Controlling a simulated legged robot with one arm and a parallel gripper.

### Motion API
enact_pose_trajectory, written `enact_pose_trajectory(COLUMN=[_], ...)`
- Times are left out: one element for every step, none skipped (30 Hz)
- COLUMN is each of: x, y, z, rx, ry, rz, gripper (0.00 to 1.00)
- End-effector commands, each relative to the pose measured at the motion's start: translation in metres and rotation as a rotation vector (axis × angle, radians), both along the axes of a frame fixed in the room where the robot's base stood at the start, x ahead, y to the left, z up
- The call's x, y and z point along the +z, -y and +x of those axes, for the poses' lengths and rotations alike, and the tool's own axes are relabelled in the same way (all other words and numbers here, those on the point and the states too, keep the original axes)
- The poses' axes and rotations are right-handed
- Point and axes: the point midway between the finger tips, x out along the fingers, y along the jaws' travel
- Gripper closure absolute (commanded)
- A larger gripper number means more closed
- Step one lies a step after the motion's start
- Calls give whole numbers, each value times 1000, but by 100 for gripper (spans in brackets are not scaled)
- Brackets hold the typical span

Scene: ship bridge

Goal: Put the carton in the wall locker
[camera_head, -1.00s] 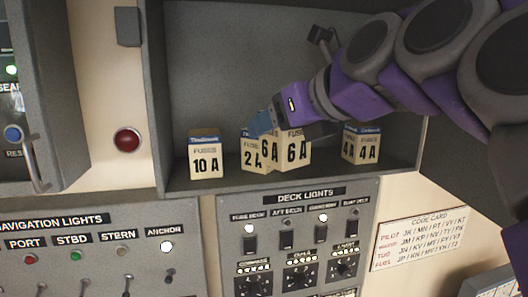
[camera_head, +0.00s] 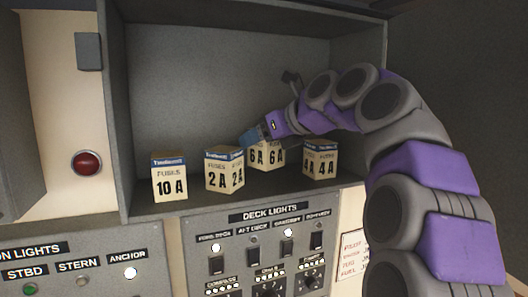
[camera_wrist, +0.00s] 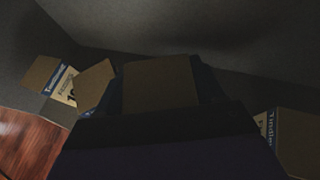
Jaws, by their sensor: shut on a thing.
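The carton is a small cream fuse box marked 6 A (camera_head: 266,156), inside the grey open wall locker (camera_head: 230,199). It stands between the 2 A carton and the 4 A carton. My gripper (camera_head: 257,137) reaches in from the right and is shut on the top of the 6 A carton. In the wrist view the carton's brown top (camera_wrist: 160,84) sits between the dark fingers. The carton looks upright; whether its base touches the locker floor I cannot tell.
A 10 A carton (camera_head: 169,178) and a 2 A carton (camera_head: 224,170) stand left of the held one, a 4 A carton (camera_head: 320,160) right. The deck lights panel (camera_head: 265,260) lies below the locker.

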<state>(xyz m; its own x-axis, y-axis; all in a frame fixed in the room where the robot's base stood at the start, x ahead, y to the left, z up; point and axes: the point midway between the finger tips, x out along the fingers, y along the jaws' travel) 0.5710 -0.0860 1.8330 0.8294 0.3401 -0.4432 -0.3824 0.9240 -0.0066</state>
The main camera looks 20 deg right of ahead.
Motion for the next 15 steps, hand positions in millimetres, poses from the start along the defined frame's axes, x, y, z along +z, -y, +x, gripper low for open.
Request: enact_pose_trajectory(x=[1, 0, -1, -2, -4, -7, -10, -13, -16, -19, -21, -26, -29, -30, -32], y=[6, 8, 10, 12, 14, 16, 17, 18, 17, 16, 15, 12, 9, 7, 7], z=[0, 0, 0, -1, -1, -1, -1, 0, 0, -1, -1, -1, -1, 0, 0], rx=[-2, -2, -3, -2, -2, -2, -2, -3, -2, -3, -2, -1, 0, 0, -2], ry=[4, 4, 4, 4, 4, 3, 2, 2, 4, 6, 5, 3, 3, 3, 6], rz=[4, 4, 5, 6, 8, 10, 11, 11, 11, 10, 9, 8, 7, 5, 4], gripper=[75, 75, 75, 75, 75, 75, 75, 75, 75, 75, 75, 75, 75, 75, 75])
